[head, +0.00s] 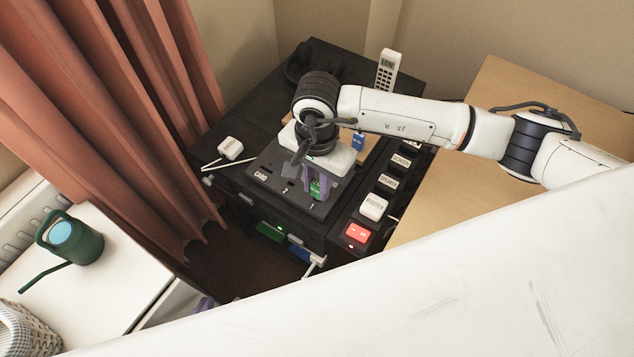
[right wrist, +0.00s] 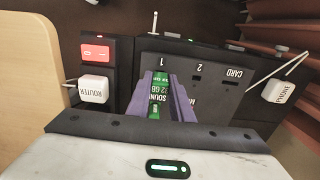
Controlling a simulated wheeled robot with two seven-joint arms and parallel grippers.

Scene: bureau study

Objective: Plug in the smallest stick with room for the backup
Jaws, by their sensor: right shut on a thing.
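My right gripper (head: 318,190), with purple fingers, is shut on a green stick (head: 316,189) over the dark hub panel (head: 272,188). In the right wrist view the stick (right wrist: 157,92) sits between the fingers; its label reads "SOUN…" and seems to end "2 GB". Its far end points at the panel's "1" mark; I cannot tell whether it is in a slot. The panel also carries "2" and "CARD" marks. A blue item (head: 358,141) stands behind the right gripper. My left gripper (head: 205,303) shows only as a bit of purple at the bottom, mostly hidden.
A power strip with a red switch (head: 358,233) and a white ROUTER plug (head: 373,207) runs right of the panel. A white PHONE plug (head: 230,148) lies left. A cordless phone (head: 387,70) stands behind. Green (head: 270,231) and blue (head: 298,252) items show below the panel.

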